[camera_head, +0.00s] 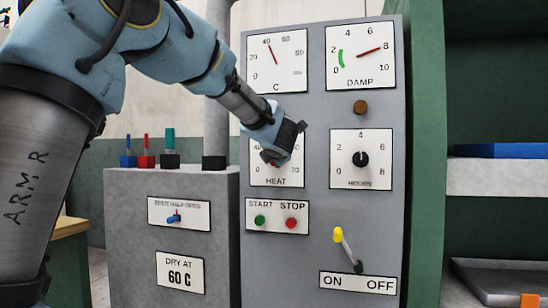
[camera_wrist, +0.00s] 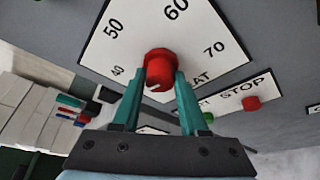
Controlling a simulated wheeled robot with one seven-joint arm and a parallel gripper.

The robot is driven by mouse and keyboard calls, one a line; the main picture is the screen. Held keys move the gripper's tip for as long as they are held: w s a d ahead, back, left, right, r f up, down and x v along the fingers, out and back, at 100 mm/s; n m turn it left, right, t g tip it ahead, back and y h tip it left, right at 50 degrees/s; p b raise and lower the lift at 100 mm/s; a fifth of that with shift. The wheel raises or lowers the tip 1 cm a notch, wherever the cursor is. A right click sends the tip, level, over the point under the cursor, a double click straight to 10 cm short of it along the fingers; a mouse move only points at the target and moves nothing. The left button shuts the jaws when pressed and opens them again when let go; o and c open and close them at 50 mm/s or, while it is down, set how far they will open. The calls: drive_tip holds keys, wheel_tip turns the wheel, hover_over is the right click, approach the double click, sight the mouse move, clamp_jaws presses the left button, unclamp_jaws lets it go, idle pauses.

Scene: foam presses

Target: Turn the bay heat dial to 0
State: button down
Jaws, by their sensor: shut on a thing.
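The bay heat dial is a red round knob (camera_wrist: 160,66) on a white plate marked HEAT. The wrist view shows 40, 50, 60 and 70 around it. A short pale mark shows on the knob's near lower side; which number it points to I cannot tell. My gripper (camera_wrist: 161,80) is shut on the knob, one teal finger on each side.
Below are the green START button (camera_head: 260,220) and red STOP button (camera_head: 291,222), close by. To the right are the HOURS dial (camera_head: 361,159), a brown knob (camera_head: 360,107) and a yellow-tipped ON/OFF lever (camera_head: 347,249). The C gauge (camera_head: 277,62) reads about 40.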

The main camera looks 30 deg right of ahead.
drive_tip(key=shift+w+a+n+g+h+p, duration=0.1)
drive_tip(key=shift+n+g+h+p, duration=0.6)
drive_tip(key=shift+n, duration=0.75)
drive_tip(key=shift+w+a+n+g+h+p, duration=0.15)
drive_tip(key=shift+n+g+p, duration=0.35)
drive_tip(key=shift+n+g, duration=0.7)
drive_tip(key=shift+s+d+n, duration=0.1)
drive_tip(key=shift+n, duration=0.25)
drive_tip(key=shift+c, duration=2.2)
unclamp_jaws()
drive_tip(key=shift+r, duration=0.1)
drive_tip(key=p+v, duration=0.2)
drive_tip(key=v, duration=0.9)
drive_tip(key=shift+f, duration=0.25)
